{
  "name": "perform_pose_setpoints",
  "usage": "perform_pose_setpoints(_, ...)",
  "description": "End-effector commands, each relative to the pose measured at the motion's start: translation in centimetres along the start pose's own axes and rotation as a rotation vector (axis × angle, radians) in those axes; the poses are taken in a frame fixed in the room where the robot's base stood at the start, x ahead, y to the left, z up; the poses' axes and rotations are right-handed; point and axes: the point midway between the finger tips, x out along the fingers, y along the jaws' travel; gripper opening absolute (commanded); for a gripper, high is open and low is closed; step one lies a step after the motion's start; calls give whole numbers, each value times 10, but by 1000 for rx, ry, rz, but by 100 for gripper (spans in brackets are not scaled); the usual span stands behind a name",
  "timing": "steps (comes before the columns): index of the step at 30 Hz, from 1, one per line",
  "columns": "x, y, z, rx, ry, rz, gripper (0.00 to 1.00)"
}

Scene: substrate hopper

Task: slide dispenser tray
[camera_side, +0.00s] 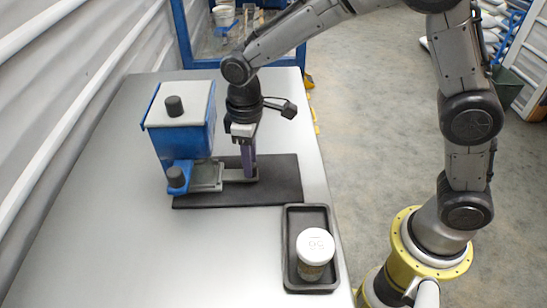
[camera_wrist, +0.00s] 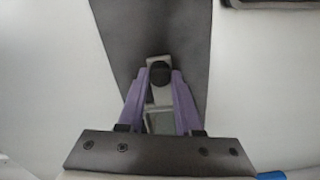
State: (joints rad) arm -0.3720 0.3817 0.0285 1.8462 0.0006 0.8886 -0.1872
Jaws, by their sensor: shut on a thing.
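The blue hopper (camera_side: 185,143) stands on the table with a grey lid and a black knob on top. A second black knob (camera_side: 176,177) sits low on its front. The grey dispenser tray (camera_side: 208,178) sticks out from the hopper's base to the right over a black mat. My gripper (camera_side: 249,172) points down at the tray's outer end. In the wrist view its purple fingers (camera_wrist: 160,95) are closed around a black knob (camera_wrist: 160,72) on the tray's light grey end bar. The tray's inside is mostly hidden in the side view.
A black shallow tray (camera_side: 291,232) at the table's right edge holds a jar with a white lid (camera_side: 315,247). The black mat (camera_side: 285,183) has bare room right of my gripper. The table's left and front are clear.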

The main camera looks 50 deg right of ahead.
Motion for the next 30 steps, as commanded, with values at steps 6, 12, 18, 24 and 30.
perform_pose_setpoints(6, -2, -4, -18, -1, 9, 2, 0)
perform_pose_setpoints(12, -2, -4, -20, 0, 15, 2, 0)
perform_pose_setpoints(18, -2, -4, -19, 0, 14, 1, 55)
perform_pose_setpoints(24, -1, -4, -17, 0, 8, 1, 64)
perform_pose_setpoints(30, -3, -4, -17, 0, 6, 1, 64)
